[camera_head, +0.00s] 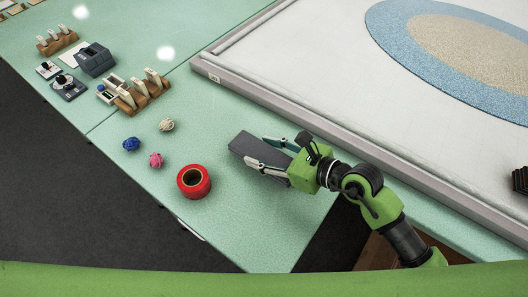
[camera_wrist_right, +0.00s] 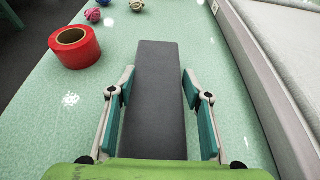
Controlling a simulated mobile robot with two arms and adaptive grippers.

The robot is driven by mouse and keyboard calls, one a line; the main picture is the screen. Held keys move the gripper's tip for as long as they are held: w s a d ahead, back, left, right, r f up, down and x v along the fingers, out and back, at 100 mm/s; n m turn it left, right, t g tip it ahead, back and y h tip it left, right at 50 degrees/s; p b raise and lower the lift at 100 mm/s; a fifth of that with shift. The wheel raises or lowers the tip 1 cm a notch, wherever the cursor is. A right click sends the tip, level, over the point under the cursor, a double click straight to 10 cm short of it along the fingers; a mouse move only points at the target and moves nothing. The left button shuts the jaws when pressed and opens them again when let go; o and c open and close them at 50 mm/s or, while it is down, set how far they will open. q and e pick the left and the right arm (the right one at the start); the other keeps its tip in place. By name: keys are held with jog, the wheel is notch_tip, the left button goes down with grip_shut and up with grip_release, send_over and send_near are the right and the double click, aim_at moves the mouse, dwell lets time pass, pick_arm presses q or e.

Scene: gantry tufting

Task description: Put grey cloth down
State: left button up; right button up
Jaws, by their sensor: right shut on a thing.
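The grey cloth (camera_head: 243,146) is a flat, dark grey rectangle over the green table, left of the tufting frame. In the right wrist view the cloth (camera_wrist_right: 157,95) runs straight out between the fingers. My right gripper (camera_head: 261,151) is shut on the cloth, with a teal-padded finger on each side of it. The right gripper (camera_wrist_right: 160,92) hides the cloth's near end in the head view. I cannot tell whether the cloth touches the table. My left gripper is not in view.
A red tape roll (camera_head: 194,182) stands left of the cloth. Blue (camera_head: 131,144), pink (camera_head: 155,160) and cream (camera_head: 166,125) yarn balls lie beyond it. A wooden rack (camera_head: 143,95) stands farther back. The frame's raised edge (camera_head: 270,98) borders the right. Green table is clear around the cloth.

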jog(key=shift+f, duration=0.3)
jog(key=shift+f, duration=0.2)
jog(key=o, duration=1.2)
